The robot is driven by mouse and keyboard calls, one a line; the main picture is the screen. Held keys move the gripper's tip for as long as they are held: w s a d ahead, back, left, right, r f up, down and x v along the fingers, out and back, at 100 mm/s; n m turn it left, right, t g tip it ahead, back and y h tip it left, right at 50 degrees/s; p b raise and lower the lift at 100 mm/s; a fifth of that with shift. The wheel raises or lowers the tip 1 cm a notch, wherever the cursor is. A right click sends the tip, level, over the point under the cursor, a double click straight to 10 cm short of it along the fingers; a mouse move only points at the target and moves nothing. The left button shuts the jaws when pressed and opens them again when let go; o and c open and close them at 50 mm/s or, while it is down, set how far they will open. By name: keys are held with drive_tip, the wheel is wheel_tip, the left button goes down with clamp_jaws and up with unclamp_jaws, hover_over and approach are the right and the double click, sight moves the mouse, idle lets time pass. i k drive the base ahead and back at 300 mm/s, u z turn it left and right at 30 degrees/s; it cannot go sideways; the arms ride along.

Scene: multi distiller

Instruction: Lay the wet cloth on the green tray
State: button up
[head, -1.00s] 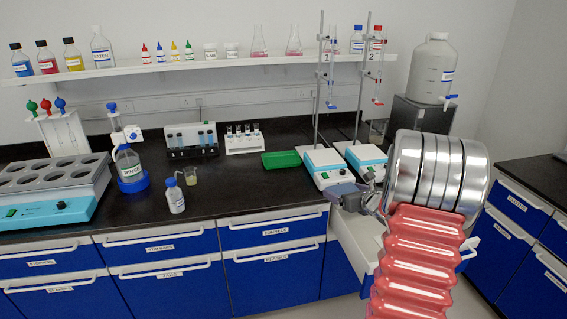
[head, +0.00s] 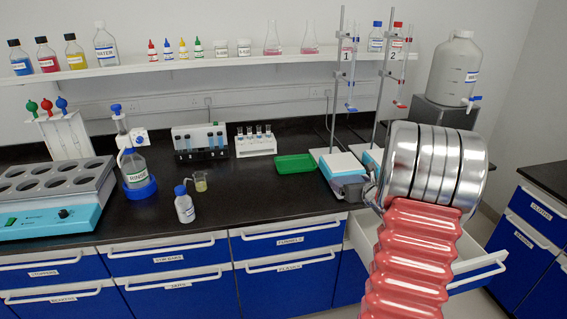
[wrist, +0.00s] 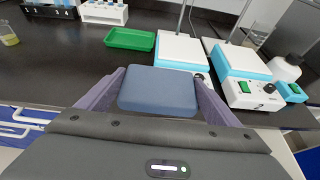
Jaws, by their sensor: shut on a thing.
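The wet cloth (wrist: 158,88) shows in the wrist view as a folded blue-grey pad. My gripper (wrist: 160,92) is shut on it, with one purple-grey finger on each side, and holds it raised in front of the bench. In the head view my gripper (head: 358,190) is partly hidden by my own arm, and the cloth is hard to make out there. The green tray (head: 296,164) lies empty on the black bench, left of the hotplates. In the wrist view the tray (wrist: 130,39) is ahead and to the left of the cloth, apart from it.
Two white-and-teal hotplate stirrers (wrist: 182,48) with stands are right of the tray. A white tube rack (head: 255,144) is behind it to the left. A small beaker (head: 200,182) and white bottle (head: 184,206) stand farther left. An open drawer (head: 470,268) juts out below. Bench in front of the tray is clear.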

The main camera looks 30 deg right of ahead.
sight(295, 165)
drive_tip(key=i, duration=1.15)
drive_tip(key=z, duration=0.05)
